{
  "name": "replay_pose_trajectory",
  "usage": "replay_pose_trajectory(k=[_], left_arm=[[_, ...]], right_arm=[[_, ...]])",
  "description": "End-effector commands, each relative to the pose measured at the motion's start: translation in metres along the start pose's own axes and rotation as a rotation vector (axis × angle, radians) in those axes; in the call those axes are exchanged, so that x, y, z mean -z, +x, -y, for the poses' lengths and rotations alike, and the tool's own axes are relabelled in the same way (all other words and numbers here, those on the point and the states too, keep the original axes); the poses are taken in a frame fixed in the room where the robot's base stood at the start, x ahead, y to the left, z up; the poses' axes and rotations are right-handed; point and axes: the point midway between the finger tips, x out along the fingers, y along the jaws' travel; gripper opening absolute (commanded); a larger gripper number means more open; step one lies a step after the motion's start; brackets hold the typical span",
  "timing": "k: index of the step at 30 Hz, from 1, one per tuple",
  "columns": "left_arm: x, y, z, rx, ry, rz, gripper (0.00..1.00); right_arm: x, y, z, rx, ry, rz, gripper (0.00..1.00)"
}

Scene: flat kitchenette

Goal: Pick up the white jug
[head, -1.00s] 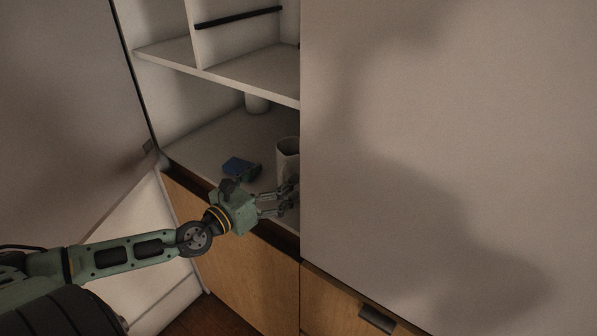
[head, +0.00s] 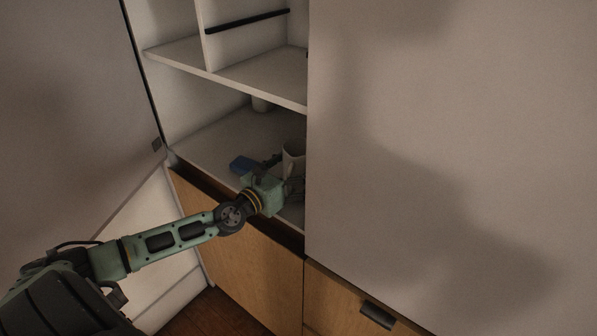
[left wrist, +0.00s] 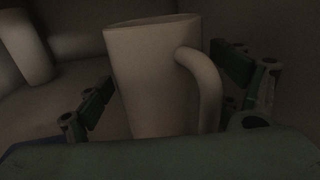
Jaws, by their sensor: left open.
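The white jug (head: 293,161) stands upright on the lower shelf of the open cupboard, close to the edge of the large panel. In the left wrist view the jug (left wrist: 155,80) fills the middle, with its handle (left wrist: 203,85) on the right side. My left gripper (head: 296,186) reaches into the cupboard at the jug. In the left wrist view its open fingers (left wrist: 165,82) stand on either side of the jug. I cannot tell whether they touch it. The jug's lower part is hidden by the gripper. My right gripper is not in view.
A blue object (head: 241,164) lies on the shelf left of the jug. A white cylindrical thing (head: 262,104) stands farther back, partly hidden by the upper shelf (head: 230,75). The large panel (head: 450,130) closes off the right side. A wooden drawer front (head: 355,300) is below.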

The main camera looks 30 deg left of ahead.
Motion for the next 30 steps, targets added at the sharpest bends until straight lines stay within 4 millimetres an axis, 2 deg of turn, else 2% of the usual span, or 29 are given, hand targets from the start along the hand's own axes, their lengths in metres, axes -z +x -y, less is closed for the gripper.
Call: replay_pose_trajectory(k=[6, 27, 30], left_arm=[[0.0006, 0.0, 0.0, 0.0, 0.0, -0.001, 0.84], [0.0003, -0.0002, -0.0005, -0.001, 0.001, 0.0, 0.23], [-0.0024, 0.0004, -0.0009, -0.002, 0.002, 0.005, 0.17]], right_arm=[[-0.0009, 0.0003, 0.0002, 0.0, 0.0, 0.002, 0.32], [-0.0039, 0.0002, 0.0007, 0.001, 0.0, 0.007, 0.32], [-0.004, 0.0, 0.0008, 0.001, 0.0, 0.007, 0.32]])
